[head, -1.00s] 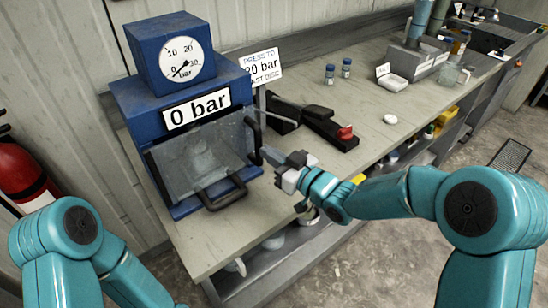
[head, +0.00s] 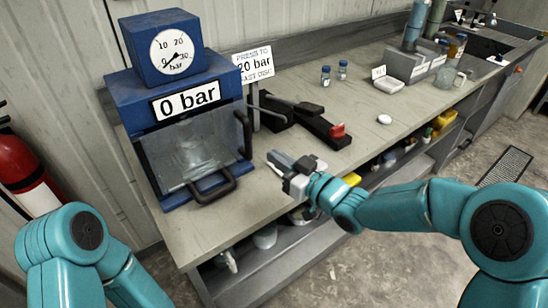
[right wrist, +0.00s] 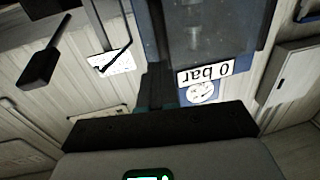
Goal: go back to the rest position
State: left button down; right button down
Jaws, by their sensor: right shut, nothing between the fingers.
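My right gripper (head: 276,160) is shut and empty, in front of and to the right of the blue press (head: 128,98) in the head view. Its fingers are close to the press door handle, with no clear contact. The press shows a "0 bar" sign (head: 186,102) and a dial gauge (head: 171,51). Its clear door (head: 190,150) has a dark handle (head: 215,188). In the right wrist view the press and its "0 bar" sign (right wrist: 206,73) appear upside down. My left arm shows at the lower left, but its gripper is out of view.
The bench (head: 365,125) carries a black lever tool with a red knob (head: 338,131), two small vials (head: 326,76), a white disc (head: 384,119) and a grey rack (head: 405,65). A shelf with items lies below. A fire extinguisher (head: 25,170) stands at left.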

jog(key=b+v, duration=0.1)
jog(key=v, duration=0.6)
jog(key=s+d+f+m+g+h, duration=0.1)
jog(key=s+f+m+g+h, duration=0.15)
jog(key=f, duration=0.95)
jog(key=s+f+m+g+h, duration=0.15)
jog(key=f+m, duration=0.25)
jog(key=f, duration=0.8)
jog(key=s+d+f+m+g+h, duration=0.1)
jog(key=s+f+m+g+h, duration=0.1)
jog(key=s+f+g, duration=0.2)
jog(key=s+d+f+m+g+h, duration=0.1)
jog(key=s+f+g, duration=0.3)
jog(key=s+f, duration=0.6)
jog(key=s+m+h, duration=0.1)
jog(key=s, duration=0.5)
jog(key=shift+s+d+g, duration=0.35)
jog(key=shift+d+g, duration=0.05)
jog(key=shift+f, duration=0.1)
